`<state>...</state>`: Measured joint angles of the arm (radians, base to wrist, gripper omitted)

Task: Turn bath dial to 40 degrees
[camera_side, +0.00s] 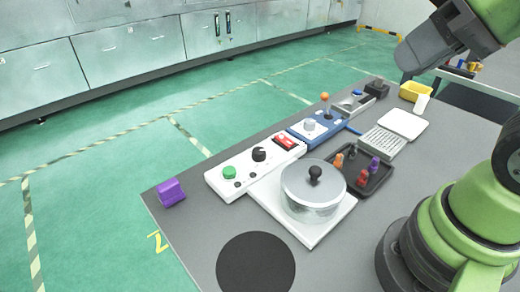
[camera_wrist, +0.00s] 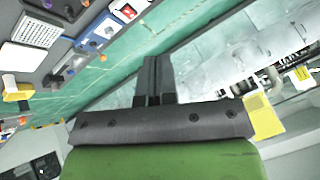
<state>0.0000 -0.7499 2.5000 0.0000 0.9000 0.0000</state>
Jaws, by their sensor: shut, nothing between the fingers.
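I cannot read a label or setting on either dial. A lidded metal pot (camera_side: 312,192) stands on a white base beside the white panel. My gripper (camera_side: 405,76) is raised at the upper right, apart from both panels. In the wrist view its dark fingers (camera_wrist: 154,80) are shut and empty.
A dark tray (camera_side: 362,174) of coloured pieces, a white rack (camera_side: 383,142) and a yellow bin (camera_side: 415,91) lie right of the panels. A purple block (camera_side: 171,192) is near the left table edge. A black disc (camera_side: 256,265) lies in front. The lidded pot's knob stands tall.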

